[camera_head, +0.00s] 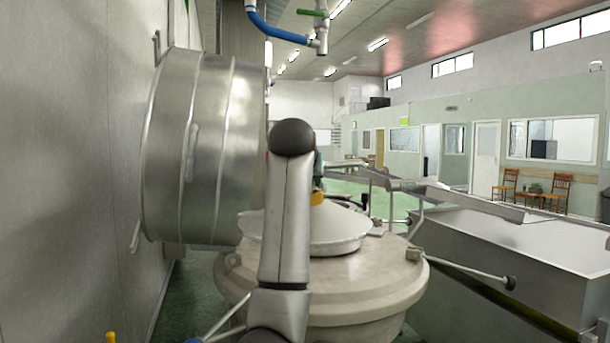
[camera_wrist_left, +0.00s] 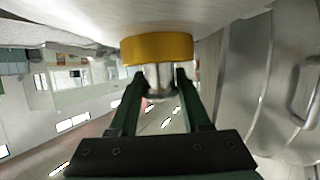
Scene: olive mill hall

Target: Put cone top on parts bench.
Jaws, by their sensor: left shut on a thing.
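The cone top (camera_head: 335,228) is a pale grey metal cone with a yellow collar (camera_head: 317,197) at its peak, in the middle of the head view. It is over a round, wide-rimmed vessel (camera_head: 375,278); I cannot tell whether it touches it. My left gripper (camera_wrist_left: 158,80) is shut on the metal stem at the yellow collar (camera_wrist_left: 157,48) in the left wrist view. The cone's underlying surface fills that view's top edge. My left arm hides part of the cone in the head view. My right gripper is not in view. I cannot identify the parts bench.
A large steel drum (camera_head: 205,150) stands on the left against a grey wall (camera_head: 70,170). A long steel trough (camera_head: 510,255) stands at the right, with a rod and dark knob (camera_head: 510,282) near it. Wooden chairs (camera_head: 555,190) are far right. Green floor shows behind.

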